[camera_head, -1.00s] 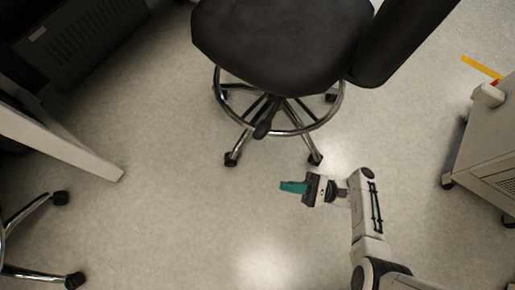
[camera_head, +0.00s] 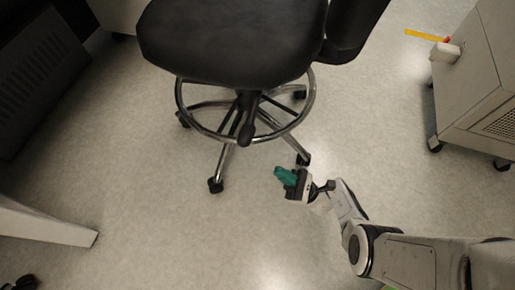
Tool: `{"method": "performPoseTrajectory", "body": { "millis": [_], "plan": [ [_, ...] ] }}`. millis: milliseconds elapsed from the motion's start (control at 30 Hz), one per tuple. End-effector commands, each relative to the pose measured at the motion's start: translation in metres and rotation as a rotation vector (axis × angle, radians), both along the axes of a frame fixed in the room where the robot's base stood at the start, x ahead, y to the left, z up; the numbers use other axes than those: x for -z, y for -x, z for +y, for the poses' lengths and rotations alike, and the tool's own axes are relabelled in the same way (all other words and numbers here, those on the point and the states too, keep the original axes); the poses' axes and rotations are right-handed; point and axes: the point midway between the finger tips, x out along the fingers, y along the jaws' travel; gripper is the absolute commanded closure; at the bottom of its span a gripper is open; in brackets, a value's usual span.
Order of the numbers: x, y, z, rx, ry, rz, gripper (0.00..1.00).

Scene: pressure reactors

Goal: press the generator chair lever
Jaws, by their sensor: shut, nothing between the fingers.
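A black swivel chair (camera_head: 235,45) with a chrome foot ring and wheeled legs stands at the top centre of the head view. A black lever (camera_head: 245,130) with a paddle-like end sticks out below the front of the seat, over the foot ring. My gripper (camera_head: 283,176) has teal fingers, shut with nothing between them. It is below and to the right of the lever in the picture, near the chair's front right caster, and apart from the lever.
A white table leg (camera_head: 45,222) is at the lower left and a dark vented unit (camera_head: 40,85) at the upper left. The floor (camera_head: 170,245) in front of the chair is clear.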

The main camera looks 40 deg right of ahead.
Motion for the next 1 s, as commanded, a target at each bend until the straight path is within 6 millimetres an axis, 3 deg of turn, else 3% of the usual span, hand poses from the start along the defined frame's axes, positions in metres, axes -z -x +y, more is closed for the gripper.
{"method": "performPoseTrajectory", "body": {
  "millis": [267,667,1000],
  "plan": [
    [-0.020,-0.013,0.011,-0.006,0.002,0.000,1.00],
    [-0.074,-0.057,0.044,-0.004,0.002,-0.002,1.00],
    [-0.106,-0.057,0.042,-0.001,0.002,0.000,1.00]
  ]
}}
